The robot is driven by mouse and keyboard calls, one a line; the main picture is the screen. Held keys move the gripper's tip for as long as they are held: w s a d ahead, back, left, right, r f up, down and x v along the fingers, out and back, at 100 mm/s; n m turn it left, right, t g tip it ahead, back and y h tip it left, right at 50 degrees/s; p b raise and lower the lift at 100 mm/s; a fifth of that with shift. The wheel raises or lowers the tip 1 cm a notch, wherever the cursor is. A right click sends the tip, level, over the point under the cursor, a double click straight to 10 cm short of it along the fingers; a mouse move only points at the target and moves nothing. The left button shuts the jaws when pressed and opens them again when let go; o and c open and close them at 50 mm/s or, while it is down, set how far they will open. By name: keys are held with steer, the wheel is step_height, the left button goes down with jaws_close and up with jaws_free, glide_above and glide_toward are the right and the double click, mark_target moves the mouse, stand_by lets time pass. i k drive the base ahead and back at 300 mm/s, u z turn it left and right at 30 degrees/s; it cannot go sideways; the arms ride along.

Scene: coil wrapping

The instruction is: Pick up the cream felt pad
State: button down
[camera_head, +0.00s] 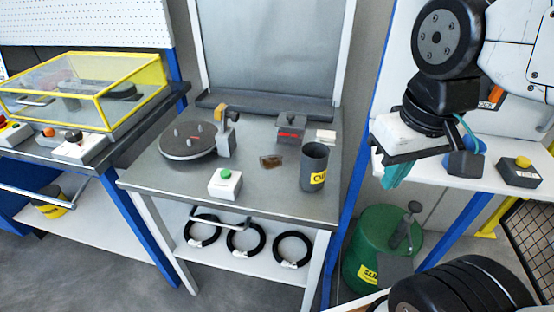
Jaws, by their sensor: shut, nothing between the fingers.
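A small pale cream pad (325,136) lies flat near the back right of the middle grey table (190,183). It is just behind the dark cup with a yellow label (313,168) and right of a dark grey box with a red mark (291,129). My gripper (465,163) is shut and empty. It appears at the right of the picture, in front of the white right-hand table, well to the right of the pad and apart from it. Its fingertips are partly hard to make out.
A round dark turntable (190,141), a green-button box (225,183) and a small brown piece (271,161) share the middle table. Black coils (245,240) lie on the shelf below. A green drum (372,255) stands right. A yellow-framed case (85,88) sits left.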

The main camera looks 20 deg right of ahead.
mark_target(327, 137)
steer(key=k, duration=0.6)
steer(key=u, duration=0.5)
steer(key=i, duration=1.1)
steer(key=z, duration=0.7)
